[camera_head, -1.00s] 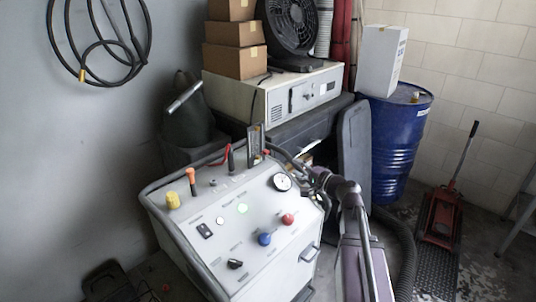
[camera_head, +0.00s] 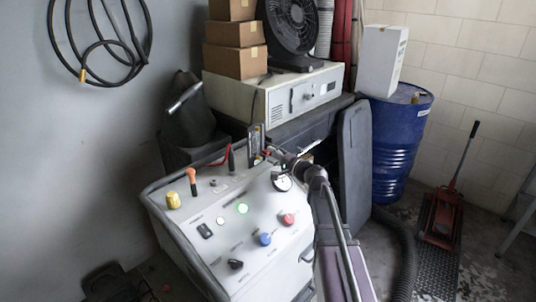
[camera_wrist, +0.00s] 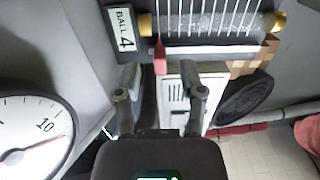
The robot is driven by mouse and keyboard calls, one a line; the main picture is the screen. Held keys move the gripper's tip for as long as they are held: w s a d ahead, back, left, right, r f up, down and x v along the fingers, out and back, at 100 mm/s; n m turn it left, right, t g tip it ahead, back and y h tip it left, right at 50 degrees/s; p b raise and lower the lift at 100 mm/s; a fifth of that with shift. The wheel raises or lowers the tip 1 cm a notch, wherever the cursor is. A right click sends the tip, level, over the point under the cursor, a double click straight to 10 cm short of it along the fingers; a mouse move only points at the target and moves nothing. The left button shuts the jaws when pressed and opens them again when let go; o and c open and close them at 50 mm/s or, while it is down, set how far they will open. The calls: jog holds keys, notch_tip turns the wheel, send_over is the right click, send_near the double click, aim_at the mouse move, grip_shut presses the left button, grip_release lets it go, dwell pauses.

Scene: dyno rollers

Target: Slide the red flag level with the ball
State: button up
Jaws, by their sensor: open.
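The red flag (camera_wrist: 159,56) shows in the wrist view, at the gauge tube's left end by a gold end cap. The tube (camera_wrist: 215,23) lies crosswise there, with white scale lines; a label (camera_wrist: 124,30) beside it reads "BALL 4". I cannot make out the ball. My gripper (camera_wrist: 160,80) is open, with one finger on each side of the flag in the picture; it looks empty, and I see no contact. In the head view, my gripper (camera_head: 274,153) is just right of the upright gauge (camera_head: 256,141) at the console's back edge.
A round dial (camera_wrist: 30,135) is close on the left in the wrist view. The console (camera_head: 255,225) carries knobs, buttons and an orange-topped lever (camera_head: 192,180). Behind it stand a beige cabinet (camera_head: 275,100), boxes (camera_head: 236,48), a fan (camera_head: 292,25) and a blue drum (camera_head: 398,140).

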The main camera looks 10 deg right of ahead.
jog(key=shift+x, duration=1)
grip_shut()
